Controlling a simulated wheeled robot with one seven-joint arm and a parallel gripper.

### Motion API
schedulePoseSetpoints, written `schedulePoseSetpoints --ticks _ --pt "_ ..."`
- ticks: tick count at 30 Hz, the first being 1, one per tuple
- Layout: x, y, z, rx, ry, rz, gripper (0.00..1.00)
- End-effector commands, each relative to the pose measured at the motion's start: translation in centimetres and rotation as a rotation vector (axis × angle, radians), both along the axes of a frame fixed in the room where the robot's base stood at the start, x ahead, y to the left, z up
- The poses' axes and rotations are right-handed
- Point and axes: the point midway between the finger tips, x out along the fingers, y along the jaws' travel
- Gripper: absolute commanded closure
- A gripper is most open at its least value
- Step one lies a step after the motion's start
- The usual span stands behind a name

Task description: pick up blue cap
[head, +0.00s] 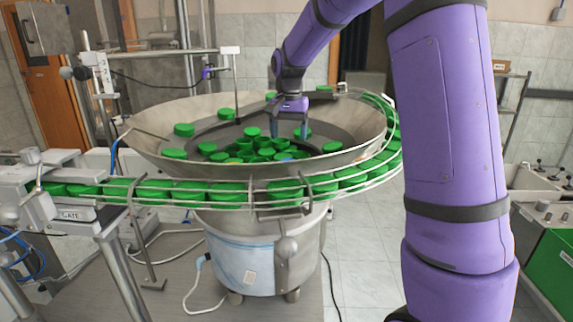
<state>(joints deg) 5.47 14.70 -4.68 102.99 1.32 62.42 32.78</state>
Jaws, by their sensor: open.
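My gripper (290,133) points down into the feeder bowl, its two fingers apart with nothing clearly held between them. A small blue patch (285,156), which looks like the blue cap, shows low among the green caps near the bowl's front rim. It lies just below the fingertips in the picture. Most of it is hidden by the rim and nearby caps, so I cannot tell its tilt or its exact distance from the fingers.
The wide metal bowl (150,150) has a raised rim all round. Several green caps (252,132) lie loose inside it. A railed track with a row of green caps (155,190) curves round the front and right. A metal stand with a thin rod (235,75) rises behind the bowl's left side.

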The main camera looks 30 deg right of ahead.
Motion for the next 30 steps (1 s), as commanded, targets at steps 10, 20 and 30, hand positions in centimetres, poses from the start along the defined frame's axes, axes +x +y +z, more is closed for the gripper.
schedulePoseSetpoints --ticks 10,20,30 --pt "-0.1 0.1 -3.0 0.001 0.001 0.001 0.26" --pt "-0.3 0.3 -7.2 0.001 0.001 0.002 0.26" --pt "-0.3 0.3 -7.6 0.0 -0.001 0.002 0.31"
